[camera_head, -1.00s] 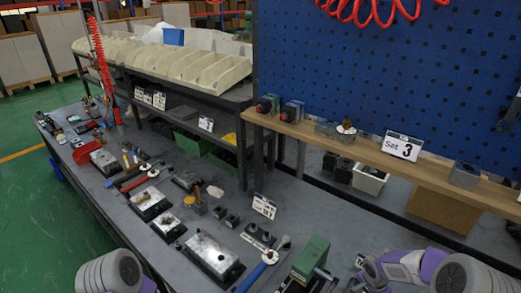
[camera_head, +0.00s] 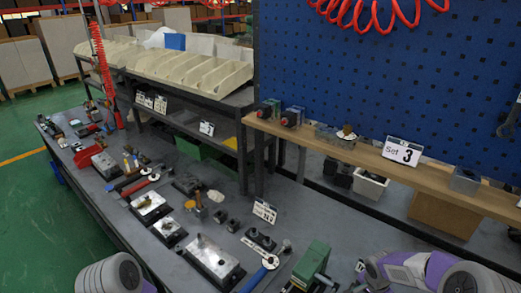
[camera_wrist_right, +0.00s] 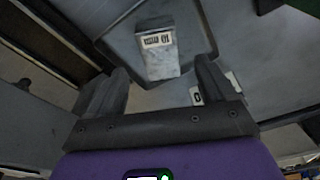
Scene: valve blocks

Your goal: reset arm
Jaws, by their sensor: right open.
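In the head view, part of my left arm (camera_head: 112,274) shows at the lower left edge, and its gripper is out of view. Part of my right arm (camera_head: 425,272) shows at the lower right, and its gripper is not visible there. In the right wrist view my right gripper (camera_wrist_right: 158,78) is open, with its two dark fingers spread. A small grey block with a printed label (camera_wrist_right: 160,52) lies beyond the fingertips, between their lines. I see nothing held between the fingers.
The grey workbench (camera_head: 300,206) carries several valve blocks, plates and tools. A green machine vise (camera_head: 312,262) stands close to my right arm. A wooden shelf (camera_head: 345,152) with a "Set 3" sign (camera_head: 402,152) runs along the blue pegboard (camera_head: 390,70). Beige bins (camera_head: 190,68) stand behind.

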